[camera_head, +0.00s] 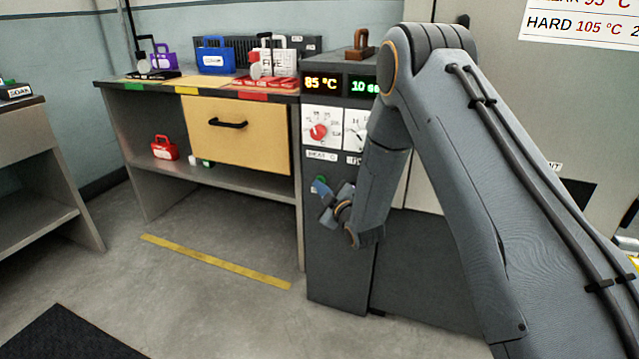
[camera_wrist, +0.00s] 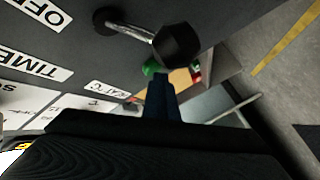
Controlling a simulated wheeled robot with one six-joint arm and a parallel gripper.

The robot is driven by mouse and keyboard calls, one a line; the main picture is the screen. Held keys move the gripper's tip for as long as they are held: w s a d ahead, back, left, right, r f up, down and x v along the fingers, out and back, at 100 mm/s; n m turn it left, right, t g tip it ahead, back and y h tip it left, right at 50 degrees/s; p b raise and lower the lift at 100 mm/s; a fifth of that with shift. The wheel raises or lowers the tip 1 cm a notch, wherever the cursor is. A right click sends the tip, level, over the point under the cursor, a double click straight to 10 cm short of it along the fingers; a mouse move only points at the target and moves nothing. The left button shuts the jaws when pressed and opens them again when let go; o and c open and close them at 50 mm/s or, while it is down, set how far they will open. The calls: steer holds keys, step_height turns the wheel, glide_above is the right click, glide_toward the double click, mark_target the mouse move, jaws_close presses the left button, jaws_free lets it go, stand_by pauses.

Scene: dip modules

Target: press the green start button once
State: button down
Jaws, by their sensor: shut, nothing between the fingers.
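The green start button (camera_head: 319,180) is on the front of the dark control cabinet (camera_head: 335,275), below the dials, and is partly hidden by my gripper. It also shows in the wrist view (camera_wrist: 152,67), just beyond the fingertips. My gripper (camera_head: 321,188) is shut and empty, with its blue-grey fingertips right at the button in the head view. In the wrist view the closed fingers (camera_wrist: 161,85) point toward the button and overlap its lower edge. I cannot tell whether they touch it.
A black-knobbed lever (camera_wrist: 178,45) on a metal rod sticks out of the panel close beside my fingers. A red dial (camera_head: 319,131) and lit displays (camera_head: 321,83) are above. A bench with a wooden drawer (camera_head: 240,133) stands to the left. The floor before the cabinet is clear.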

steer(key=shift+s+a+p, duration=0.3)
steer(key=shift+s+p, duration=0.1)
steer(key=shift+s, duration=0.45)
steer(key=shift+s, duration=0.1)
steer(key=s, duration=0.1)
steer(key=s+a+p, duration=0.1)
steer(key=s, duration=0.1)
steer(key=s+p, duration=0.1)
steer(key=shift+s+a, duration=0.3)
steer(key=shift+a, duration=0.05)
steer(key=shift+r, duration=0.1)
